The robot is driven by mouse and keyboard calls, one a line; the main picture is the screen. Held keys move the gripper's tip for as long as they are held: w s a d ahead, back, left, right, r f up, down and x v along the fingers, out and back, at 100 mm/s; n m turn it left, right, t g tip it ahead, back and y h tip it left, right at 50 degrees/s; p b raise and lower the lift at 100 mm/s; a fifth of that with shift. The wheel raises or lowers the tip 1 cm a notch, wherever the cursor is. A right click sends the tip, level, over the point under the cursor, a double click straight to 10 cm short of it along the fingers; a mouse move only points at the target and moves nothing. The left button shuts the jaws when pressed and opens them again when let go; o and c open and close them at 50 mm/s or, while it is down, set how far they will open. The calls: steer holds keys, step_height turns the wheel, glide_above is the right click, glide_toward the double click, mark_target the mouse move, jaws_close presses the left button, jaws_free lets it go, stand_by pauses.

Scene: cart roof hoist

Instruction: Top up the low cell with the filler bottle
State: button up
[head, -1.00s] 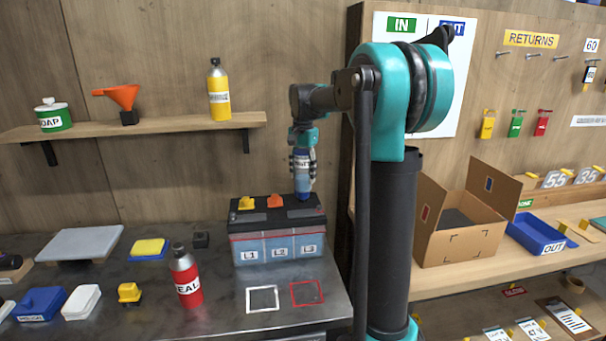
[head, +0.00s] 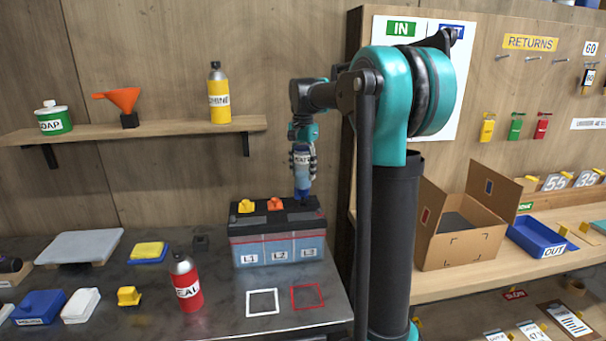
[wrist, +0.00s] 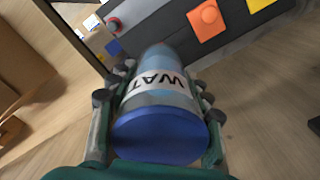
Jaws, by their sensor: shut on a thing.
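My gripper (head: 303,172) is shut on the blue filler bottle (head: 302,183), which has a white label. The bottle is held upside down, nozzle down, over the right end of the battery (head: 278,250). Whether the nozzle is in an opening or just above it, I cannot tell. In the wrist view the bottle (wrist: 160,132) shows its blue base toward me and letters "WAT". The battery has three pale blue windows numbered on the front; their levels are hard to read. A yellow cap (head: 246,206) and an orange cap (head: 275,204) sit on its left and middle top.
A red bottle (head: 185,284) stands left of the battery. A yellow piece (head: 129,296) lies farther left. White (head: 262,302) and red (head: 307,295) outlined squares mark the bench in front. A shelf (head: 170,128) holds a funnel (head: 122,99) and a yellow bottle (head: 219,95).

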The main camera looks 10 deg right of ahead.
mark_target(303, 147)
steer(key=shift+r, duration=4.8)
